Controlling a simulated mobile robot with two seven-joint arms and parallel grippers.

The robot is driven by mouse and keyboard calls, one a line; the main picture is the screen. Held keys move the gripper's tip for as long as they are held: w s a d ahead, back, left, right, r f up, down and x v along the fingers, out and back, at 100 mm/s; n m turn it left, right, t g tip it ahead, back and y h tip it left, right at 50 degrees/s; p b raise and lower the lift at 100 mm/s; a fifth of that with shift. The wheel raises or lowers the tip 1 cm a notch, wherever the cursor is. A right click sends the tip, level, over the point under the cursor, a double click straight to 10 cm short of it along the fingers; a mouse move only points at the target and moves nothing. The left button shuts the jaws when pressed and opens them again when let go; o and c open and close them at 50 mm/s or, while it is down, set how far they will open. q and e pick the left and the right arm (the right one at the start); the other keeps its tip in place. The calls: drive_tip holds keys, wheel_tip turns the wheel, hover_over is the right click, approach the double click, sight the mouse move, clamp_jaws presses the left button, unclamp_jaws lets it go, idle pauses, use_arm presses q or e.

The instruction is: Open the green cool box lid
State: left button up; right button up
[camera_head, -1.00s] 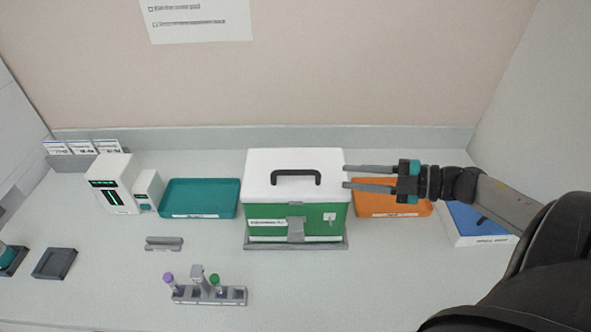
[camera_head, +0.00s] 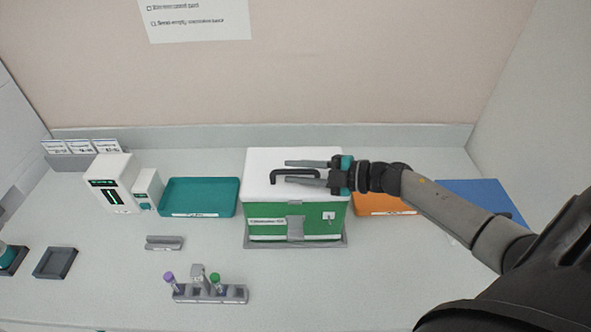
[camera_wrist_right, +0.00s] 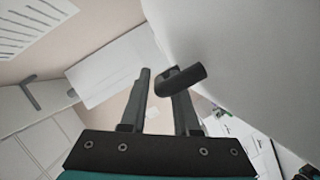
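The green cool box (camera_head: 268,229) stands in the middle of the bench, with its white lid (camera_head: 256,163) shut and a grey latch (camera_head: 295,228) on its front. A black handle (camera_head: 272,190) rises from the lid. My right gripper (camera_head: 286,171) is open over the lid at the handle, its fingers pointing left. In the right wrist view, the handle (camera_wrist_right: 186,78) lies across the right finger, close to the fingertips; whether they touch I cannot tell. The white lid (camera_wrist_right: 235,45) fills that view's right side. My left gripper is not in view.
A tube rack (camera_head: 210,294) stands in front. White devices (camera_head: 112,180) are at the left.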

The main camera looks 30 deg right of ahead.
drive_tip(key=shift+w+a, duration=0.15)
drive_tip(key=shift+w, duration=0.05)
drive_tip(key=shift+c, duration=0.3)
clamp_jaws()
idle(1.1)
